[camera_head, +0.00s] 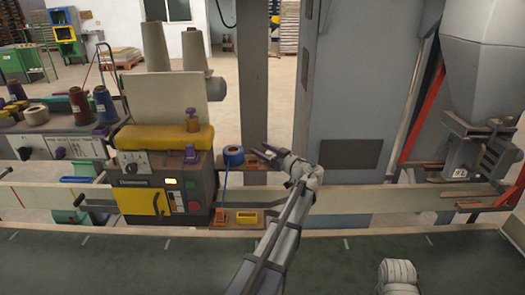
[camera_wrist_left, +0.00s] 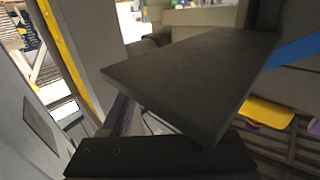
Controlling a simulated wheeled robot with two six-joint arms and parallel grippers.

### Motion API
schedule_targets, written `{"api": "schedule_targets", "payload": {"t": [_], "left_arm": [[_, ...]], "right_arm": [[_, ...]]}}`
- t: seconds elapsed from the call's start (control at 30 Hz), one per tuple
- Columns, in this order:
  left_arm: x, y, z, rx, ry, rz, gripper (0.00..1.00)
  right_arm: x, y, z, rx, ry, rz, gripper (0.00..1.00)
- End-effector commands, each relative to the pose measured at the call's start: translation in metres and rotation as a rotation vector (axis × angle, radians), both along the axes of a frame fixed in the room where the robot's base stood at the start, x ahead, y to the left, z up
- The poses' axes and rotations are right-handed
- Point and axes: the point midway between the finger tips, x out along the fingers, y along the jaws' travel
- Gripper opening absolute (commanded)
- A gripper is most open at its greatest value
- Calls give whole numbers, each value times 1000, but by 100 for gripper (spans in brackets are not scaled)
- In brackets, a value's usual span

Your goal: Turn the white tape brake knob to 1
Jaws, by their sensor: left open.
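I cannot make out for sure which part is the white tape brake knob. A roll of blue tape (camera_head: 233,155) sits right of the sewing machine head, and its blue strip runs down from it. A small dial (camera_head: 132,164) on a white plate is on the machine's front; its marks are too small to read. My left gripper (camera_head: 264,153) is open just right of the tape roll, apart from the dial, with nothing visible between its fingers. In the left wrist view, its dark fingers (camera_wrist_left: 190,80) fill the middle, with a blue strip (camera_wrist_left: 298,50) at right.
The sewing machine (camera_head: 160,190) has a yellow door, lit buttons and thread cones on top. Orange and yellow blocks (camera_head: 232,217) lie below the tape roll. A grey column (camera_head: 350,110) stands right of my gripper.

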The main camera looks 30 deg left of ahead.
Motion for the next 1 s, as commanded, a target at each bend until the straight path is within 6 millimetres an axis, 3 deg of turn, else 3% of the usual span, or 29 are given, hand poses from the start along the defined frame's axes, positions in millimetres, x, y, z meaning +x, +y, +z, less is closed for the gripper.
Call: {"api": "schedule_targets", "payload": {"t": [0.1,0.63,1.0], "left_arm": [[0,0,0,0,0,0,60],[0,0,0,0,0,0,0],[-2,0,0,0,0,-34,0]], "right_arm": [[0,0,0,0,0,0,61],[0,0,0,0,0,0,61],[0,0,0,0,0,0,61]]}}
